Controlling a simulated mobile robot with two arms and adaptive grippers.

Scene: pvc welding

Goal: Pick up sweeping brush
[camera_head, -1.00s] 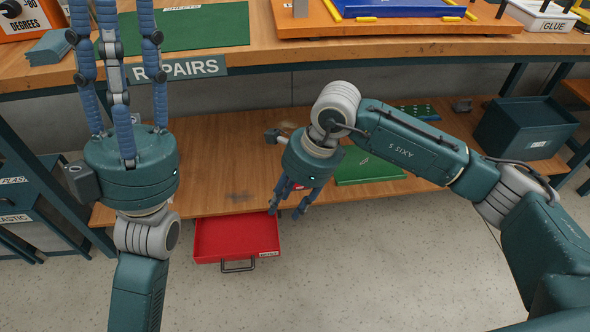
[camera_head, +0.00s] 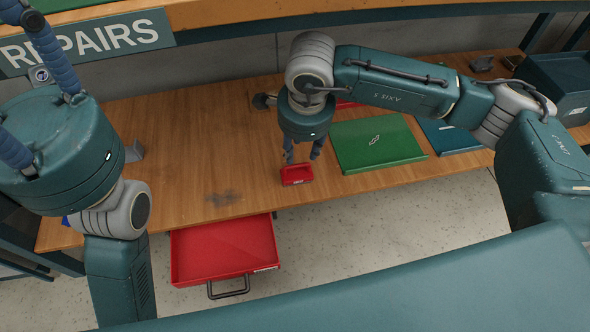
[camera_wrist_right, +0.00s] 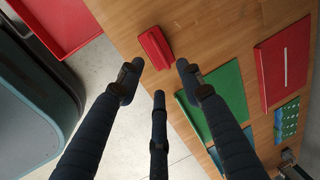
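A small red object, which looks like the sweeping brush (camera_head: 297,175), lies on the wooden lower shelf near its front edge. In the right wrist view it is a red block (camera_wrist_right: 155,47) with a raised ridge. My right gripper (camera_head: 302,155) points down just behind and above it in the head view. Its three dark fingers (camera_wrist_right: 158,80) are spread apart with nothing between them, and the brush lies beyond their tips. My left gripper (camera_head: 50,120) points up at the left; its fingertips are cut off by the frame.
A red open drawer (camera_head: 225,248) sticks out below the shelf's front edge. Green (camera_head: 377,143) and blue (camera_head: 450,135) flat cases lie right of the brush. A dark bin (camera_head: 560,82) stands at the far right.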

